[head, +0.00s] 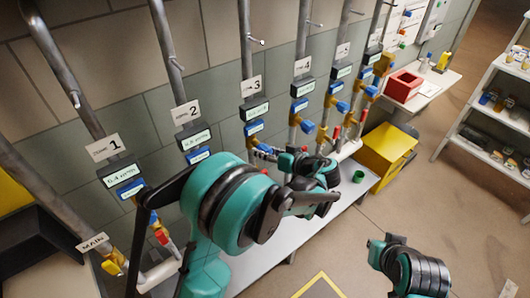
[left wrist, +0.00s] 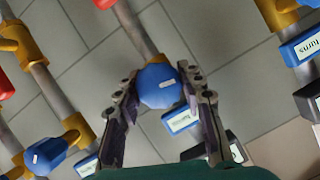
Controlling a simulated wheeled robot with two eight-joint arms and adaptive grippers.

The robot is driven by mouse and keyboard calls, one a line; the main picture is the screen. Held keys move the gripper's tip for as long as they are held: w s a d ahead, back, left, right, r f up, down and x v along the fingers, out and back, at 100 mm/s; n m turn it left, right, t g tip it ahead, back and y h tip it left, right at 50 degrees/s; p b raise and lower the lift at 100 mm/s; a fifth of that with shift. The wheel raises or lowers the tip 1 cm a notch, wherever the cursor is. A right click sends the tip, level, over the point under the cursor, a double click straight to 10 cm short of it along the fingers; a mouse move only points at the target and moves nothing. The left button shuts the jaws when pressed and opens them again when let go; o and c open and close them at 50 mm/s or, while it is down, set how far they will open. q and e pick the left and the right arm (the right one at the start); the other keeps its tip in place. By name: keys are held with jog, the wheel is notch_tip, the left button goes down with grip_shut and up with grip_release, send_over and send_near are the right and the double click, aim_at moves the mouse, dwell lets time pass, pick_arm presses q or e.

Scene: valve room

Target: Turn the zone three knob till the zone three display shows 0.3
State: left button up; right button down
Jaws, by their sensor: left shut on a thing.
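My left gripper (head: 270,155) is at the zone 3 pipe (head: 245,45), below its tag. In the left wrist view, its two fingers (left wrist: 160,92) are shut on the sides of a blue knob (left wrist: 158,84), the zone three knob. The knob is mostly hidden behind my gripper in the head view. The zone three display (head: 255,112) is a pale screen in a black box under the "3" tag (head: 251,86); its digits are too small to read. My right gripper does not show; only part of my right arm is at the lower right.
Similar pipes with displays and blue knobs stand on both sides, including zone 2 (head: 194,138) and zone 4 (head: 302,88). A yellow box (head: 385,152), a red bin (head: 403,87) and white shelves (head: 495,100) are to the right. The floor between is open.

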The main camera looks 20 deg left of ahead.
pick_arm(q)
jog(key=o, duration=1.2)
jog(key=v, duration=1.2)
jog(key=shift+w, duration=0.1)
